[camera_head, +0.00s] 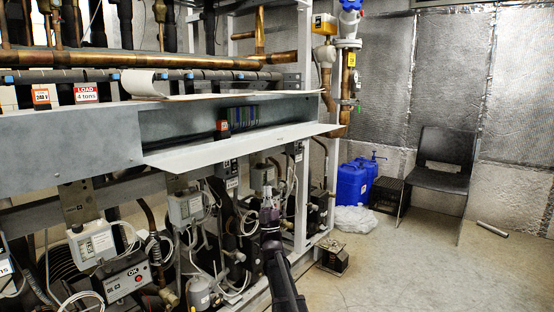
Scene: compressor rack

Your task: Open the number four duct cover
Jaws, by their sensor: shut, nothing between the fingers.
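A long grey duct (65,150) runs across the rack. Its left part is closed by a flat front panel. Its right part is open and shows a dark inside with a row of coloured terminals (255,115) and an orange-red part. A pale cover panel (235,145) sticks outward along the lower edge of this opening. A thin white flap (145,84) lies along the top edge. No number four is readable on any cover. My gripper (268,194) is shut and empty, pointing up below the open section, apart from the panel in the picture.
Copper pipes (150,59) run above the duct. Grey boxes (92,243), cables and compressors fill the rack below. At right are blue jugs (352,184), a plastic bag (355,219), a black chair (443,165) and a short pipe (492,229) on the floor. The floor in front is mostly clear.

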